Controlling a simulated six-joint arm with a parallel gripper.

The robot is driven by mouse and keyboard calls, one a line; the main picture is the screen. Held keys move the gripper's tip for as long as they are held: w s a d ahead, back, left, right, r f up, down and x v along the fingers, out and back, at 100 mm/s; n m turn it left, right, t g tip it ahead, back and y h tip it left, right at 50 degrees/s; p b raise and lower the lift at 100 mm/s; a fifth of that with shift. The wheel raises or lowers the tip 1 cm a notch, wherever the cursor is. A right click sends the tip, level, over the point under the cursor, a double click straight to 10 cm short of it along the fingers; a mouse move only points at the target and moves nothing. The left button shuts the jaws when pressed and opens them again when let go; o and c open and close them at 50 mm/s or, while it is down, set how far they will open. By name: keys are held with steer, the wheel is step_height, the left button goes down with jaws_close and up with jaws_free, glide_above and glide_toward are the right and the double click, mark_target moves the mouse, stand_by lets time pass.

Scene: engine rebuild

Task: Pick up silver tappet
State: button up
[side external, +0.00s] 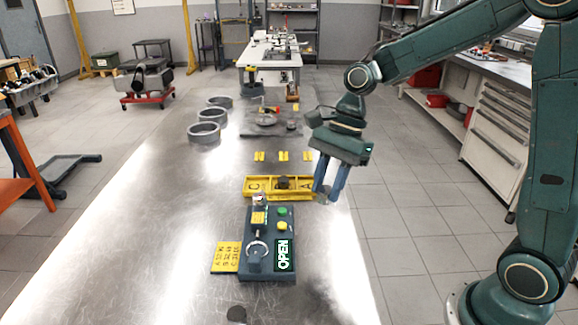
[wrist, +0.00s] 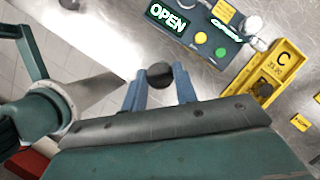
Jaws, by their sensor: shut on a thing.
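My gripper (side external: 328,194) is at the right edge of the metal table in the side external view, fingers pointing down. Its blue fingers are shut on a small round tappet (wrist: 160,75), which looks dark grey from the wrist and is mostly hidden between the fingertips in the side view. The tappet is held up, apart from the yellow tray (side external: 250,194) to its left. A dark round piece (side external: 284,183) sits in that tray. Another dark piece (side external: 237,313) lies at the table's near end.
A dark gauge box (side external: 289,221) with green and yellow buttons and an "OPEN" display stands left of and nearer than my gripper. A yellow number plate (side external: 226,257) lies beside it. Several grey rings (side external: 204,133) stand at the far left. The table's left part is clear.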

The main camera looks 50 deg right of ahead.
mark_target(327, 188)
step_height(327, 188, up, 8)
steer(key=shift+f, duration=0.15)
stand_by(0.7)
steer(key=w+a+f, duration=0.7)
steer(key=a+f, duration=0.4)
steer(key=a, duration=0.1)
steer(key=shift+a, duration=0.2)
steer(key=shift+f, duration=0.1)
steer(key=shift+f, duration=3.05)
